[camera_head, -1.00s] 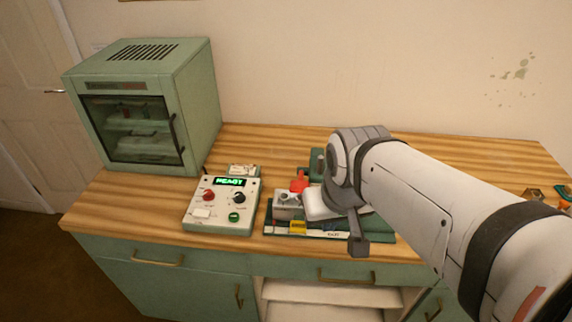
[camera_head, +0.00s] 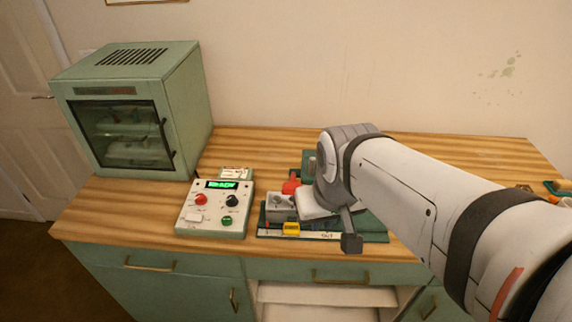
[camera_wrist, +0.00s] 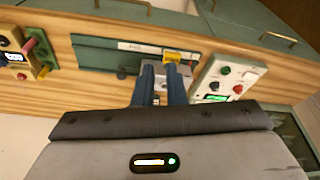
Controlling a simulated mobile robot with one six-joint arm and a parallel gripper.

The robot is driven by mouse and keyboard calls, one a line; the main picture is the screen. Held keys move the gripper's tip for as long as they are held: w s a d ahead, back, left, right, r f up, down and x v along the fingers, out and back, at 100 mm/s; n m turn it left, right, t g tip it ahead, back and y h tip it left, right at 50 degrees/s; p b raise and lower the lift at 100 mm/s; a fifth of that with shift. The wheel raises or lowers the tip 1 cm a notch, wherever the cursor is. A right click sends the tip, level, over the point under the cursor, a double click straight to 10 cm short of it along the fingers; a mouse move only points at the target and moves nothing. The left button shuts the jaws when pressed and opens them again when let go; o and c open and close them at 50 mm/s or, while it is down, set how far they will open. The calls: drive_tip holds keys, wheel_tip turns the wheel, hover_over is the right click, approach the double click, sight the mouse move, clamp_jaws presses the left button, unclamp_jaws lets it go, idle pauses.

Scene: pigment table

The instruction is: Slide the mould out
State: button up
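A small grey block (camera_head: 281,207), which looks like the mould, sits at the left of the dark green fixture (camera_head: 375,236) on the bench. It also shows partly in the wrist view (camera_wrist: 187,70), behind my fingers. My gripper (camera_wrist: 160,68) has two blue fingers with a narrow gap between them, their tips at the block. I cannot tell whether they grip any part of it. In the head view my wrist hides the fingertips. A red part (camera_head: 291,184) stands behind the block, and a yellow tag (camera_head: 291,228) is in front.
A control box (camera_head: 214,208) with a lit green display stands just left of the fixture. A green glass-doored cabinet (camera_head: 130,110) stands at the back left. A pale strip with lettering (camera_head: 327,236) runs along the fixture's front edge. Bare wood (camera_head: 270,145) lies behind.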

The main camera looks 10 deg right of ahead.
drive_tip(key=o, duration=0.7)
drive_tip(key=w+d+f+n, duration=0.1)
drive_tip(key=w+d, duration=0.1)
drive_tip(key=w, duration=0.1)
drive_tip(key=w+d+f+n+g, duration=0.1)
drive_tip(key=w, duration=0.3)
drive_tip(key=w+d+f+n+g, duration=0.1)
drive_tip(key=w+d, duration=0.1)
drive_tip(key=w, duration=0.2)
drive_tip(key=shift+w+d, duration=0.15)
drive_tip(key=shift+d, duration=0.2)
drive_tip(key=shift+o, duration=0.2)
drive_tip(key=w+d+f+n, duration=0.1)
drive_tip(key=w+d+f, duration=0.2)
drive_tip(key=w+d+f+n+g, duration=0.1)
drive_tip(key=w+d+f, duration=0.2)
drive_tip(key=w, duration=0.1)
drive_tip(key=shift+d+f+n, duration=0.1)
drive_tip(key=shift+f+n, duration=0.1)
drive_tip(key=shift+n, duration=0.2)
drive_tip(key=shift+d+f, duration=0.15)
drive_tip(key=shift+f, duration=0.05)
wheel_tip(320, 180, down, 8)
drive_tip(key=shift+r, duration=0.2)
drive_tip(key=shift+c, duration=0.3)
clamp_jaws()
